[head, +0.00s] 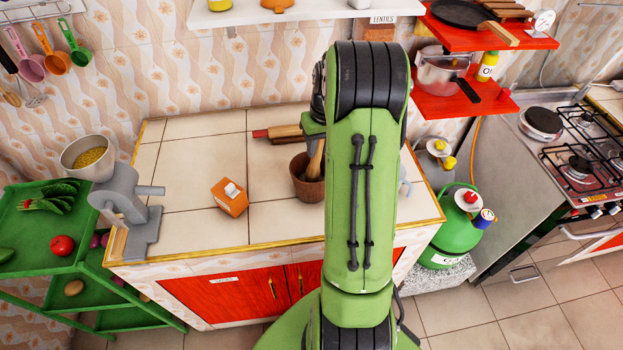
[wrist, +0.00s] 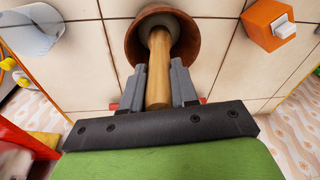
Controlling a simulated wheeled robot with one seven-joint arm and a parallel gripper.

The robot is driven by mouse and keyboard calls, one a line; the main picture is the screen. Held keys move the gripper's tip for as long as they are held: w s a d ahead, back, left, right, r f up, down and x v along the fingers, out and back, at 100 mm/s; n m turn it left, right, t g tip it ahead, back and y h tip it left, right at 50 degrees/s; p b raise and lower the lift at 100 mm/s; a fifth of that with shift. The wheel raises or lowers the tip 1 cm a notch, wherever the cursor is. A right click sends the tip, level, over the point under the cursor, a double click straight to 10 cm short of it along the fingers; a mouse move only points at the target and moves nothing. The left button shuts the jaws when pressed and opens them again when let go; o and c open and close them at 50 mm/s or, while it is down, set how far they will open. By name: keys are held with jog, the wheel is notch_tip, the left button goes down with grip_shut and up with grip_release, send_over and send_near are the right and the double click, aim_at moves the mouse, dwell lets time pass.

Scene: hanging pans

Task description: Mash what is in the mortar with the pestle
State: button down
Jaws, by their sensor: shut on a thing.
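The brown mortar (head: 306,185) stands on the tiled counter, partly hidden by my green arm in the head view. It also shows in the wrist view (wrist: 196,26) at the top. The wooden pestle (wrist: 158,65) reaches with its lower end into the mortar; its upper part shows in the head view (head: 316,160). My gripper (wrist: 158,80) is shut on the pestle, one grey finger on each side of its handle. The contents of the mortar cannot be made out.
An orange carton (head: 229,200) stands left of the mortar. A rolling pin (head: 277,132) lies behind it. A grey grinder (head: 125,210) with a bowl is at the counter's left end. Tiles between grinder and carton are clear. A red shelf (head: 460,104) with a pot hangs at right.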

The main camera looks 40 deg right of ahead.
dwell(0.3)
notch_tip(320, 180, up, 10)
jog(key=p, duration=0.8)
jog(key=shift+r, duration=0.15)
jog(key=shift+w, duration=0.1)
